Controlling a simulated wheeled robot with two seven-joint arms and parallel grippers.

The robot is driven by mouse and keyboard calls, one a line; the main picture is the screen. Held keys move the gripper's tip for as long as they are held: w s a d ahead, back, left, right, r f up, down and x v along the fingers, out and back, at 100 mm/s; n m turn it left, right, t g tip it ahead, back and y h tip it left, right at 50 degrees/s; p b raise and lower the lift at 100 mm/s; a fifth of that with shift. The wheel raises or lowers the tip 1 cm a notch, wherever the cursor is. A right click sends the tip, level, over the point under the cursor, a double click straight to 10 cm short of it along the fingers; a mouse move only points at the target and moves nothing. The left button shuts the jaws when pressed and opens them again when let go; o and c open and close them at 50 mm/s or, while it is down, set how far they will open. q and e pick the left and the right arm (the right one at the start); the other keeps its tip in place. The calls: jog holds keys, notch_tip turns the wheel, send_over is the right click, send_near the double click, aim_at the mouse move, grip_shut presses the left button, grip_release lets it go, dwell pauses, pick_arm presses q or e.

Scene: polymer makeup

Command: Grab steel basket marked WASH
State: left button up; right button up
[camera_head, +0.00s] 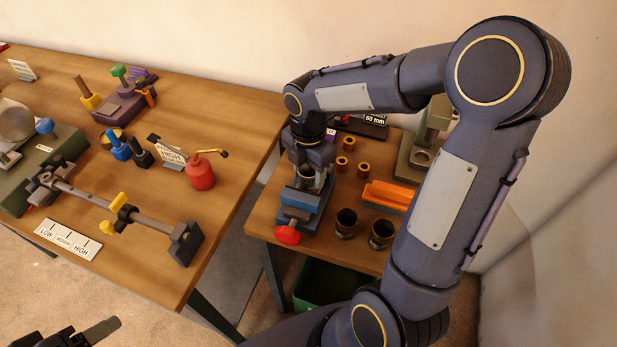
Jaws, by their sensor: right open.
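I cannot make out a steel basket marked WASH in this view. My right gripper (312,178) is open, pointing down over a blue vise with a red knob (302,212) on the right table. Its fingers overlap the vise in the picture, so I cannot tell whether they touch it. A small metallic part shows between or behind the fingers, mostly hidden. Part of what looks like my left gripper (82,334) shows at the bottom left edge, away from the tables; its jaws are cut off.
The right table (262,222) also holds two dark cups (346,222), several copper-coloured rings (348,143) and an orange block (390,193). A green bin (322,282) stands beneath it. The left table (226,87) holds a red oil can (200,174), a bar fixture (150,222) and LOW/HIGH signs (68,240).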

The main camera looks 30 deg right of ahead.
jog(key=shift+f, duration=0.2)
jog(key=c, duration=0.7)
jog(key=shift+c, duration=0.7)
jog(key=shift+r, duration=0.15)
